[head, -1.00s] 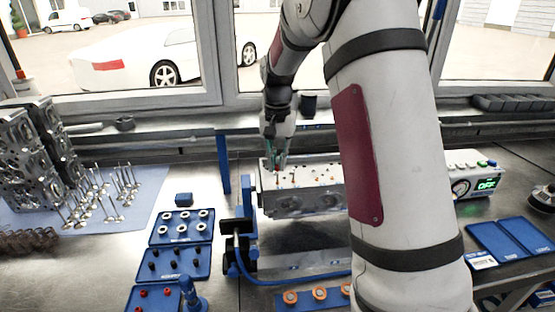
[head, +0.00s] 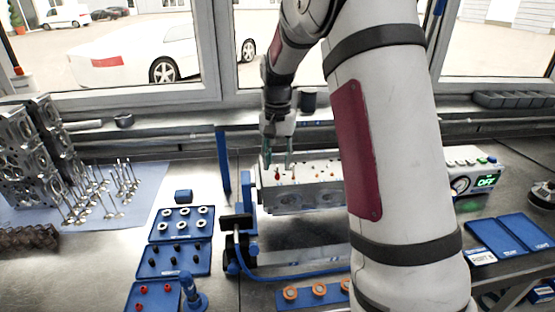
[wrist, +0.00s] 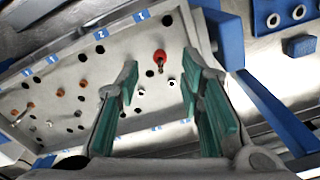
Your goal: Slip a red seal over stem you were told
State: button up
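A red seal (head: 277,174) sits on top of the grey cylinder head (head: 300,203). In the wrist view the red seal (wrist: 159,56) is near the numbered edge by label 1, and a thin stem tip (wrist: 160,69) shows at it. The seal looks to be around that stem, but how far down it sits I cannot tell. My gripper (head: 278,166) is open just above the seal. In the wrist view its green-padded fingers (wrist: 161,75) are wide apart on both sides of the seal, not touching it.
Other stems and orange seals (wrist: 82,84) stand along the head. A blue tray (head: 133,301) with red seals is at the bottom left, near trays of black and silver parts. A blue stand (head: 238,230) holds the head's left end. Loose valves (head: 107,192) stand farther left.

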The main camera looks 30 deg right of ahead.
jog(key=shift+r, duration=0.15)
notch_tip(320, 180, up, 11)
jog(key=s+a+r+n+t, duration=0.1)
jog(key=s+a+r+n, duration=0.1)
jog(key=s+a+r, duration=0.3)
jog(key=s+a+f+n+t, duration=0.1)
jog(key=s+a+n+t, duration=0.1)
jog(key=s, duration=0.9)
jog(key=s+a+f+n+t, duration=0.1)
jog(key=s+a+n+t, duration=0.1)
jog(key=s+a+n, duration=0.2)
jog(key=s+a, duration=0.3)
jog(key=s, duration=0.5)
jog(key=shift+a+f+n+t, duration=0.15)
jog(key=shift+f+n+t, duration=0.15)
jog(key=shift+n, duration=0.1)
jog(key=shift+a, duration=0.15)
